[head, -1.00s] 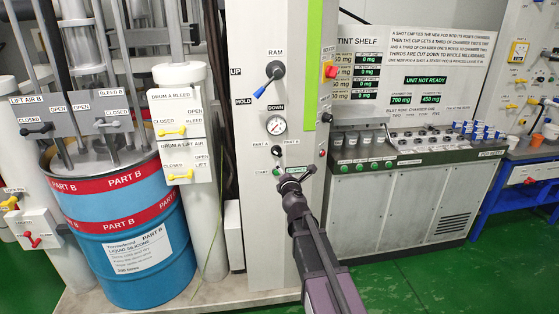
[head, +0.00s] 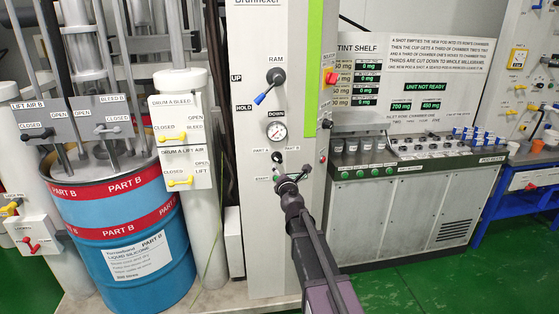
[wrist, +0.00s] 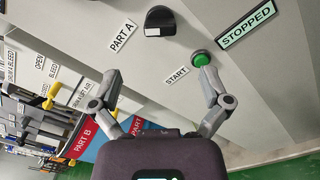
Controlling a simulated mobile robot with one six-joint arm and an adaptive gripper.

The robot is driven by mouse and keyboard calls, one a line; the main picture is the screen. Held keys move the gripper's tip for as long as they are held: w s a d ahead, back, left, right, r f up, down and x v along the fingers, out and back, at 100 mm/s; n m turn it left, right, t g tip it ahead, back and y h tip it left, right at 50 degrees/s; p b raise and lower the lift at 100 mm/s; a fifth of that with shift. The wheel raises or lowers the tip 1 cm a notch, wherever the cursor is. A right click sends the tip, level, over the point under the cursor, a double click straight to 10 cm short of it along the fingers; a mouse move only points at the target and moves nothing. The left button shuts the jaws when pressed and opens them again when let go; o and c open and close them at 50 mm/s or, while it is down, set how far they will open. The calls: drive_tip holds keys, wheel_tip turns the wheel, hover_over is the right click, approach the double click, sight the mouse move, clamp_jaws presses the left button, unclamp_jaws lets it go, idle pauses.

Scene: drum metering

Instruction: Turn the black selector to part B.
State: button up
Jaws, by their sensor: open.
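The black selector (head: 278,157) is a small knob on the white column below the pressure gauge, between the PART A and PART B labels. In the wrist view the selector (wrist: 160,20) is at the top centre, with a pale mark at its lower left edge; PART A is readable beside it and PART B's label is out of that view. Which part it points to I cannot tell for sure. My gripper (wrist: 160,75) is open and empty, below the selector and apart from it. In the head view my gripper (head: 288,183) overlaps the START and STOPPED area.
The green START button (wrist: 201,59) is by my right fingertip; I cannot tell if they touch. The STOPPED sign (wrist: 246,27) is beside it. The RAM lever (head: 270,85) and gauge (head: 277,131) are above. A blue PART B drum (head: 130,235) stands at left.

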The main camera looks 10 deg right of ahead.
sight(278, 161)
drive_tip(key=w, duration=1)
drive_tip(key=shift+w, duration=0.2)
